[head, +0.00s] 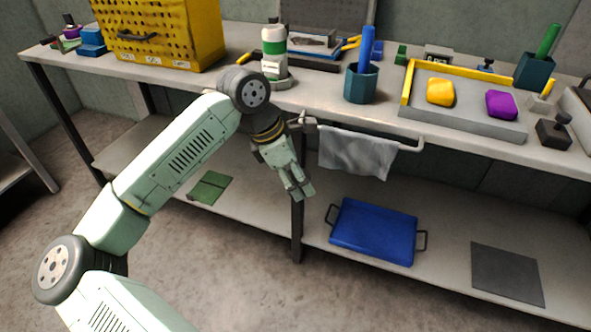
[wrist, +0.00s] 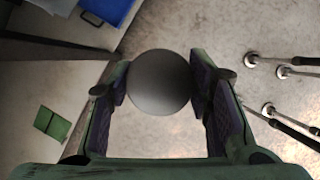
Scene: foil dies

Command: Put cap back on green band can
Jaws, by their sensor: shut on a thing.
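The green band can (head: 273,48) stands upright on the bench, left of the dark pen cup. It is white with a green band and has a narrow dark top. My gripper (head: 302,190) hangs below and in front of the bench edge, lower than the can and slightly right of it, pointing down. In the wrist view my gripper (wrist: 160,88) is shut on a round grey thing, which looks like the cap (wrist: 159,82), held between the two pads. The cap cannot be made out in the head view.
A yellow perforated cabinet (head: 165,35) stands left of the can. A dark teal cup (head: 361,84) stands to its right. A grey cloth (head: 357,153) hangs on a rail near my gripper. A blue tray (head: 373,231) lies on the lower shelf.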

